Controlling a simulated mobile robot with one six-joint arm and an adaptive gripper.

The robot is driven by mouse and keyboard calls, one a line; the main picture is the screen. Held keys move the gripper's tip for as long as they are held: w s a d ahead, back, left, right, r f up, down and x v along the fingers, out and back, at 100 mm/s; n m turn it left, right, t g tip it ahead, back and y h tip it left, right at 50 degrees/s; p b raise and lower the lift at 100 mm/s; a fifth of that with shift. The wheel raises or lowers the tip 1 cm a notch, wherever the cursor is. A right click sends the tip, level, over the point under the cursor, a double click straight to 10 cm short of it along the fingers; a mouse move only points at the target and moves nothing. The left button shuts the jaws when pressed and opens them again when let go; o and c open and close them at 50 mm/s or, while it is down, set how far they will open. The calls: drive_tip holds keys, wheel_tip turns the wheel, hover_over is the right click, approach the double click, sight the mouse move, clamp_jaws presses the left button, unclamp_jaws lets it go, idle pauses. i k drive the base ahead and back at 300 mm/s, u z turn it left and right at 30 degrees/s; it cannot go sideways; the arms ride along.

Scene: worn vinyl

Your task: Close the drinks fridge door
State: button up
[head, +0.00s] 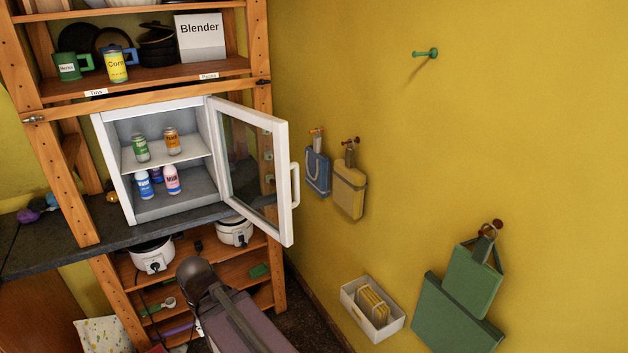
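The small white drinks fridge (118,175) stands on a dark counter within a wooden shelf unit. Its door (286,185) has a white frame, a glass pane and a white handle (295,185) on its outer right side. The door is hinged on the right and stands wide open, swung out toward the right. Inside, a green can and an orange can stand on the upper shelf (150,160), and several cans stand on the floor below. Part of my arm (235,310) shows at the bottom, below the fridge. My gripper cannot be made out in this view.
Two white cookers (152,256) sit on the shelf below the counter. Blue and yellow bags (349,188) hang on the yellow wall right of the door. The dark counter (40,245) extends left.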

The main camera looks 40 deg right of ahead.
sight(284, 234)
drive_tip(key=k, duration=0.95)
drive_tip(key=z, duration=0.45)
drive_tip(key=i, duration=1)
